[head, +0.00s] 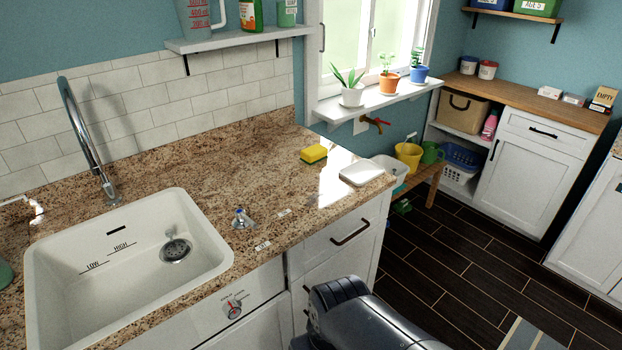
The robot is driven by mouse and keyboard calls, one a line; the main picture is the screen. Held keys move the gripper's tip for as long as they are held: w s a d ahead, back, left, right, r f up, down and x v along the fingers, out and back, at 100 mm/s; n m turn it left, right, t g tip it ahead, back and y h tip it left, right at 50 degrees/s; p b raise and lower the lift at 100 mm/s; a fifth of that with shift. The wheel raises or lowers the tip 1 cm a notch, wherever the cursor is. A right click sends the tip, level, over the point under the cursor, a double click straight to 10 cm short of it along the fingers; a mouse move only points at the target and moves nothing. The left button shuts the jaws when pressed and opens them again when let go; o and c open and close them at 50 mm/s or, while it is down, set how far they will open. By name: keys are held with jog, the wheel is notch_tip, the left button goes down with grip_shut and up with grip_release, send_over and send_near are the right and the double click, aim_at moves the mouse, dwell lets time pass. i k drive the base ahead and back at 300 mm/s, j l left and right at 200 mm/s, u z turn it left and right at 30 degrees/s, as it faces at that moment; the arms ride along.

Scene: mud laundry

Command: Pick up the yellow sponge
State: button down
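A yellow sponge (313,154) with a green underside lies on the brown speckled countertop (228,168), towards the back right, short of the window. It lies flat and its top is bare. A dark grey part of my arm shows at the bottom centre of the head view, in front of the cabinet and below the counter edge. My gripper itself is not visible, so its position relative to the sponge cannot be told.
A white sink (128,262) with a tall faucet (88,140) is at left. A white dish (361,172) lies right of the sponge by the counter edge. A shelf (240,38) hangs above. Counter around the sponge is mostly clear.

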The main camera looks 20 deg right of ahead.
aim_at(314, 154)
jog(key=i+l+u, duration=0.1)
jog(key=l, duration=0.25)
jog(key=i+l, duration=0.25)
jog(key=i+l+u, duration=0.15)
jog(key=l, duration=0.3)
jog(key=i+l, duration=0.15)
jog(key=l, duration=0.2)
jog(key=i+l+u, duration=0.15)
jog(key=l, duration=0.25)
jog(key=i+l+u, duration=0.1)
jog(key=l, duration=0.3)
jog(key=i+l, duration=0.15)
jog(key=l, duration=0.25)
jog(key=i+j+u, duration=0.05)
